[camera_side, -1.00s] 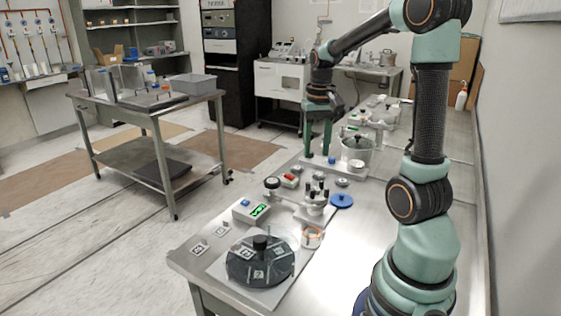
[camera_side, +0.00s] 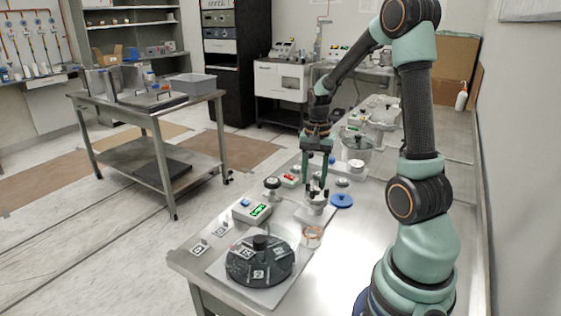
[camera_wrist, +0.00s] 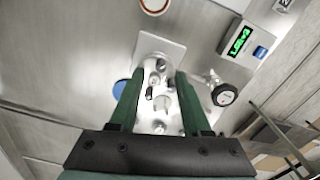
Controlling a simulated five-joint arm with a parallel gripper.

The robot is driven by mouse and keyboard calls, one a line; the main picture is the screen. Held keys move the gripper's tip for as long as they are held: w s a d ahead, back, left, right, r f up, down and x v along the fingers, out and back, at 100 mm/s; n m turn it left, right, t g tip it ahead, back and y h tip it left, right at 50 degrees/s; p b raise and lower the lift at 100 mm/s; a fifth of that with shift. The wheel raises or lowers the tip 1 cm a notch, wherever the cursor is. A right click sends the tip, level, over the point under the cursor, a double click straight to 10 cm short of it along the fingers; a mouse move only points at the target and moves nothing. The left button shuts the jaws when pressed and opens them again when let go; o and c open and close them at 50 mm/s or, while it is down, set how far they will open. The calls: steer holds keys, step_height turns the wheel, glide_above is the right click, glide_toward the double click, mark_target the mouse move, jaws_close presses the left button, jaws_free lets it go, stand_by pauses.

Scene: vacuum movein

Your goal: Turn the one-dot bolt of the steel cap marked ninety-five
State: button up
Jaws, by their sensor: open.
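A steel fitting (camera_side: 316,209) with several short upright posts stands on a pale plate on the bench. It also shows in the wrist view (camera_wrist: 157,66), between my fingers, with the posts clustered around its middle. Which of these is the one-dot bolt, and whether a ninety-five is marked there, is too small to tell. My gripper (camera_side: 317,192) is open and points down over the fitting. In the wrist view my gripper (camera_wrist: 160,73) has one green finger on each side of the posts, with nothing held. Whether the fingertips touch anything is unclear.
A black-knobbed valve (camera_wrist: 224,95) and a green-lit display box (camera_side: 252,211) stand close by. A blue disc (camera_side: 342,201), a copper-rimmed glass (camera_side: 312,236) and a lidded pot (camera_side: 356,150) are around the fitting. A black round block (camera_side: 260,262) sits at the near end.

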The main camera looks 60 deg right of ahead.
mark_target(313, 190)
steer(key=shift+f, duration=1.7)
jaws_close()
steer(key=n, duration=0.5)
jaws_free()
